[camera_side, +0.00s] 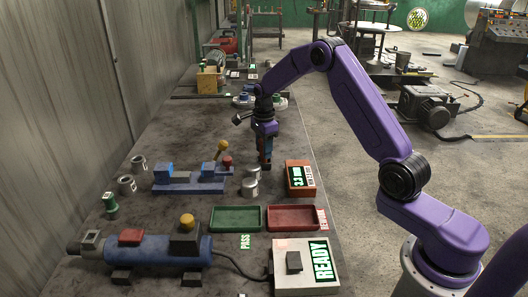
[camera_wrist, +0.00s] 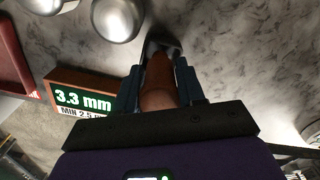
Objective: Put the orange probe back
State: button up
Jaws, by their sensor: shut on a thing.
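My gripper (camera_side: 265,158) points down over the bench, just behind the orange gauge box. In the wrist view its two blue-grey fingers (camera_wrist: 158,88) are shut on the orange probe (camera_wrist: 157,72), a brownish-orange rounded body between them. A dark metallic piece shows at the probe's far end; I cannot tell whether it is part of the probe or a holder. The orange gauge box (camera_side: 300,177) reads 3.3 mm. It also shows in the wrist view (camera_wrist: 60,80), left of the fingers. Whether the probe touches the bench is unclear.
A blue fixture (camera_side: 190,181) lies farther left. Green (camera_side: 237,229) and red (camera_side: 292,228) trays lie in front. A blue cylindrical machine (camera_side: 150,251) and the READY box (camera_side: 290,272) are nearest the camera.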

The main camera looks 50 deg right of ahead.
jog(key=shift+f, duration=0.75)
jog(key=shift+f, duration=0.2)
jog(key=o, duration=1.1)
jog(key=shift+c, duration=0.2)
jog(key=shift+r, duration=0.1)
